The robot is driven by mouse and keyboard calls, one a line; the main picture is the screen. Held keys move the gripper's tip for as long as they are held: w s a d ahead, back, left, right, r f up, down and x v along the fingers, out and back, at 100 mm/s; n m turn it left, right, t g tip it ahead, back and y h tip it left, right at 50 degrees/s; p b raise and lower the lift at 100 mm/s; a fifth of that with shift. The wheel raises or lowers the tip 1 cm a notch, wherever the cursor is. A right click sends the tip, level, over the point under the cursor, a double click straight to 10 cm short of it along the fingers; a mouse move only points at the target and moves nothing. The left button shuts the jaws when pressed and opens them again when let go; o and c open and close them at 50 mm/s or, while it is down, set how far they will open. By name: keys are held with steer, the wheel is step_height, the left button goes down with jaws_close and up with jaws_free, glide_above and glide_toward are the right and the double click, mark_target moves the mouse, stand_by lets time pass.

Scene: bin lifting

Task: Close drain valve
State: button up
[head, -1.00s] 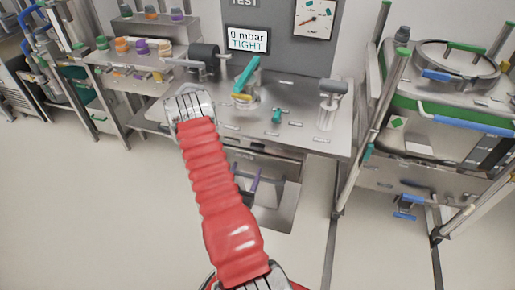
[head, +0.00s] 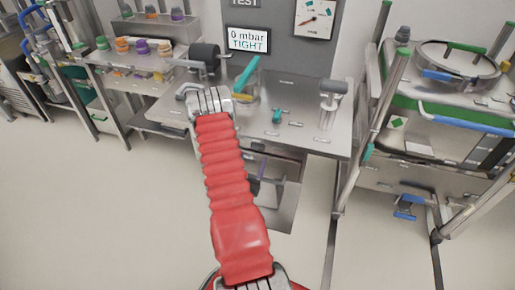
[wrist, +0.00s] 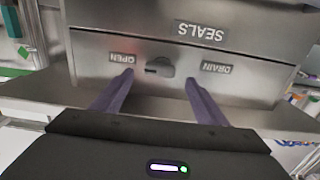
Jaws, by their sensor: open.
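My gripper (wrist: 158,77) is open and empty, its two purple fingers apart. In the wrist view the fingertips point at a steel front panel (wrist: 88,52). A small dark knob (wrist: 160,67) on the panel shows between the fingertips, with upside-down labels "OPEN" (wrist: 122,58) and "DRAIN" (wrist: 216,68) on either side. I cannot tell whether the fingers touch it. A blue-handled valve (head: 405,207) hangs under the vessel stand at the right, apart from my gripper.
The steel bench (head: 312,140) carries a clear cylinder with a teal handle (head: 246,75) and small fittings. A display (head: 247,40) reads "0 mbar TIGHT". A lidded vessel (head: 455,75) stands at the right. The floor in front is clear.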

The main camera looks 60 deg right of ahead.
mark_target(257, 149)
steer(key=d, duration=0.5)
steer(key=w+d, duration=0.1)
steer(key=d, duration=0.1)
steer(key=shift+w+d, duration=0.1)
steer(key=shift+d, duration=0.2)
steer(key=shift+c, duration=0.2)
steer(key=c, duration=1)
